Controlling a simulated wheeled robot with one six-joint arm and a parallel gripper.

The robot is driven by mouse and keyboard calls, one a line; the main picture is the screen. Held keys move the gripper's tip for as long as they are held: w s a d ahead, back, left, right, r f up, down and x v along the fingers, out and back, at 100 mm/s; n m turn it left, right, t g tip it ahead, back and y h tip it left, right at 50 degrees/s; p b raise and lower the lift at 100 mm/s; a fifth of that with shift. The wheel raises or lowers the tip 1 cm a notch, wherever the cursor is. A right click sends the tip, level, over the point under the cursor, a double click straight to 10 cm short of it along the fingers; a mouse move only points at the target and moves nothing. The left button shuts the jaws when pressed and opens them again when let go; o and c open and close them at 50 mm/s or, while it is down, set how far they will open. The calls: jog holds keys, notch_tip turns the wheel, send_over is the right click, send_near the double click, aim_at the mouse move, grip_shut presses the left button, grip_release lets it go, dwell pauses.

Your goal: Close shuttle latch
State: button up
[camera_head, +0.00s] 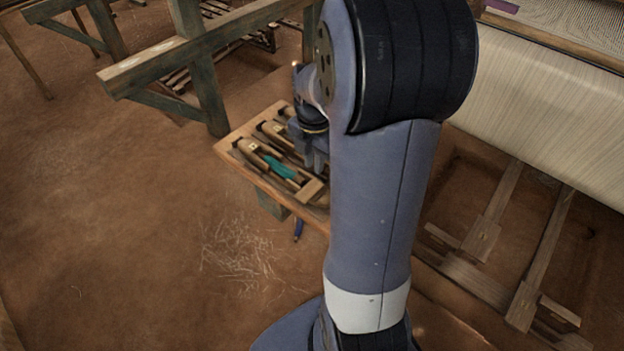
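A wooden shuttle (262,157) with a teal yarn bobbin (281,167) lies on a small wooden bench (225,150) left of my arm. More shuttle-like wooden pieces (274,131) lie behind it on the same bench. I cannot make out the latch at this size. My gripper (316,166) points down just above the right side of the bench, close to the shuttle's right end. My arm hides part of the gripper and the bench's right side. Whether the gripper is open, or touches anything, is not clear.
Wooden loom beams and posts (195,50) stand behind and left of the bench. A cloth-covered roller (540,105) and treadles (492,215) are at the right. A small blue object (298,230) is below the bench's front edge. Thread scraps (238,248) litter the otherwise open earthen floor.

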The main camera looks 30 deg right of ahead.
aim_at(313, 186)
notch_tip(313, 186, down, 8)
jog(key=shift+f+b, duration=0.1)
jog(key=shift+b, duration=0.35)
grip_shut()
